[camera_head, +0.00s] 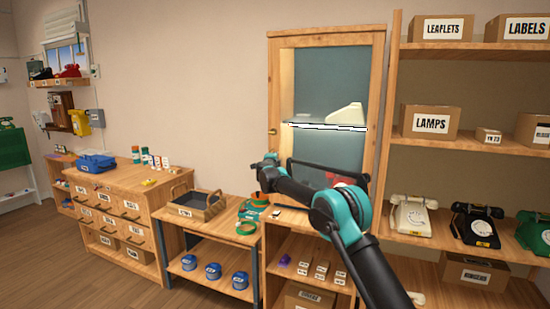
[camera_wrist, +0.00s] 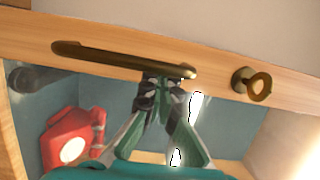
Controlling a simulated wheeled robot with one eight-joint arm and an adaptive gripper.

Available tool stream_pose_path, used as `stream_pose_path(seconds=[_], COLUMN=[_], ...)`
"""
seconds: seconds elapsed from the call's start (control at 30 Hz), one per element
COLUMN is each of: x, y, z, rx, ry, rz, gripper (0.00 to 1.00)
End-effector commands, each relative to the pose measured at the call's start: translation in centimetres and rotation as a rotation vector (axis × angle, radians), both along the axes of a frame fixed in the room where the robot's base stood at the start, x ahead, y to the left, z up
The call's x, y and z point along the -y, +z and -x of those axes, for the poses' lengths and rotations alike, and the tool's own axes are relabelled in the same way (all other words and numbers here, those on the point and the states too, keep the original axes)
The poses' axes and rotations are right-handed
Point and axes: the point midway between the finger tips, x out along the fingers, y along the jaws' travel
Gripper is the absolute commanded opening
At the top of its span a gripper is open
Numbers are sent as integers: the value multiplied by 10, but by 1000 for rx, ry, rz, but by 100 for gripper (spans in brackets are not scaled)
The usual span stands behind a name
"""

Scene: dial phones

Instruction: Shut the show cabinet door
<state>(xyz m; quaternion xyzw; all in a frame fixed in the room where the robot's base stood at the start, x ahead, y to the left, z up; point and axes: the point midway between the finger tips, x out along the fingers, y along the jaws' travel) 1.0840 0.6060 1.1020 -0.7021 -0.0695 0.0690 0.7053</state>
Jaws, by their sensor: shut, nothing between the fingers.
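The show cabinet (camera_head: 326,40) stands against the back wall with a pale wooden frame. A white object (camera_head: 346,114) sits on its shelf, and a red phone low inside is partly hidden by my arm. In the wrist view a wooden door rail (camera_wrist: 220,60) crosses the picture, with a long brass handle (camera_wrist: 110,55) and a round brass knob (camera_wrist: 252,84). My gripper (camera_wrist: 160,85) is shut and empty, its tips at the right part of the handle; contact is unclear. The red phone (camera_wrist: 72,138) shows beyond the rail. I cannot tell how far the door stands open.
Open shelves with boxes and a cream phone (camera_head: 411,216) stand close on the right. A low table with a wooden tray (camera_head: 190,205) and a drawer chest (camera_head: 110,220) stand on the left. The floor at the lower left is clear.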

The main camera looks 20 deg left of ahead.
Motion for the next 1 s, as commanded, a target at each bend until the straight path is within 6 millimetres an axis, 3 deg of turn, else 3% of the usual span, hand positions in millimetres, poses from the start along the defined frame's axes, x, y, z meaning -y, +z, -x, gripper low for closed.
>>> stream_pose_path(seconds=[0.03, 0.17, 0.47, 0.57, 1.0], x=[7, 7, 8, 10, 20], y=[3, 4, 4, 4, 4], z=[-8, -9, 0, 11, 95], rx=[5, 7, 8, 6, 4], ry=[-2, -2, -1, -3, 2], rz=[6, 8, 9, 7, 1], gripper=[0, 0, 0, 0, 0])
